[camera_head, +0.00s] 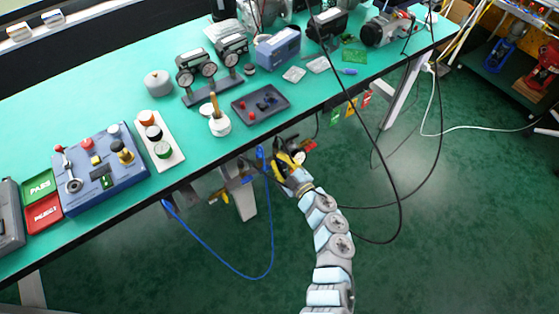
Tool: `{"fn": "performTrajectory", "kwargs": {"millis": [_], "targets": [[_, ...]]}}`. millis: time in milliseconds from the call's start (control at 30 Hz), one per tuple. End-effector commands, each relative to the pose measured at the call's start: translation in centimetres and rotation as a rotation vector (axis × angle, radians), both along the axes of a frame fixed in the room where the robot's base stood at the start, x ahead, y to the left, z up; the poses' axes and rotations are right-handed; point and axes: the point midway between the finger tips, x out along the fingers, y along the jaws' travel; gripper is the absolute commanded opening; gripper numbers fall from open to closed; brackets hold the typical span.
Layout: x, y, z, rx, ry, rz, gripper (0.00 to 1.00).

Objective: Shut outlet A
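My gripper (287,154) is just below the front edge of the bench, near its middle. It is at a small valve or fitting with a red handle (309,146), which shows just to the right of the fingers. Whether the fingers touch it, and how far apart they are, I cannot tell. A grey fitting with a blue lever (260,155) is just left of my gripper. Further left under the edge is another metal fitting (232,170) with a yellow part (225,197) below. No label for outlet A is legible.
The green bench (110,95) carries a control box (100,170), gauges (196,75), a dark tray (260,103) and several other parts. A blue hose (240,275) loops below the edge. Black cables (402,205) hang right of my arm. Coloured tags (350,107) hang from the edge.

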Motion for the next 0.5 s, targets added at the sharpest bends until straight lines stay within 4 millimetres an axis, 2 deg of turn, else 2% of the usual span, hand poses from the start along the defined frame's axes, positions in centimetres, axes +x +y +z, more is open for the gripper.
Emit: {"fn": "performTrajectory", "kwargs": {"millis": [500], "targets": [[-0.08,0.11,-0.20,-0.054,-0.037,0.000,0.00]]}}
